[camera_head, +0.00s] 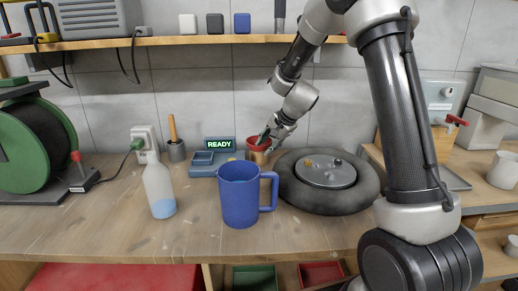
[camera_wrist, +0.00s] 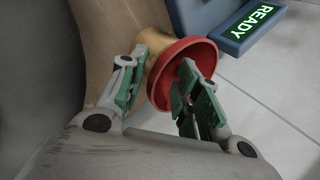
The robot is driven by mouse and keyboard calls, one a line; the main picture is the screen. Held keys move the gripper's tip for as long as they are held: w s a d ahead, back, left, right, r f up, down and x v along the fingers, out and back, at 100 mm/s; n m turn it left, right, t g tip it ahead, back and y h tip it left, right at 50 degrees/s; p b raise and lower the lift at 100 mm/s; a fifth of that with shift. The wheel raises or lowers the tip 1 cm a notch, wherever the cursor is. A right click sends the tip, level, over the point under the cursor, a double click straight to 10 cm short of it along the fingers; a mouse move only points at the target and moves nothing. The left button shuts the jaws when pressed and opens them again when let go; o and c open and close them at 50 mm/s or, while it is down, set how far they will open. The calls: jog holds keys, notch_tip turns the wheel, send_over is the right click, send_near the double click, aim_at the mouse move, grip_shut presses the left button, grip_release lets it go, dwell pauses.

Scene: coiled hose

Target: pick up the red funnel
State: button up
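The red funnel (camera_head: 254,142) sits on top of a gold-tan cylinder (camera_head: 258,158), behind the blue pitcher. In the wrist view the funnel's red rim (camera_wrist: 193,48) faces me, with the tan cylinder (camera_wrist: 150,32) beyond it. My gripper (camera_wrist: 162,70) is at the funnel with its fingers apart. One green-padded finger is outside the rim on the left, and the other reaches over the funnel's mouth. The rim's near wall lies between them, and I see a gap at the left finger. In the head view my gripper (camera_head: 267,135) is small and partly covers the funnel.
A blue pitcher (camera_head: 239,195) stands in front. A dark coiled hose (camera_head: 325,200) with a grey disc (camera_head: 326,172) lies to the right. A blue device with a READY display (camera_head: 219,144) is just left of the funnel. A spray bottle (camera_head: 158,187) stands further left.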

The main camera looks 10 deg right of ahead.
grip_shut()
jog(key=shift+r, duration=0.1)
jog(key=shift+s+r, duration=0.15)
jog(key=shift+r, duration=0.1)
notch_tip(320, 180, up, 6)
jog(key=shift+r, duration=0.15)
jog(key=s+a, duration=0.2)
jog(key=s, duration=0.7)
jog(key=s+a, duration=0.2)
jog(key=s, duration=0.8)
notch_tip(320, 180, up, 6)
jog(key=shift+s, duration=0.15)
jog(key=shift+d, duration=0.15)
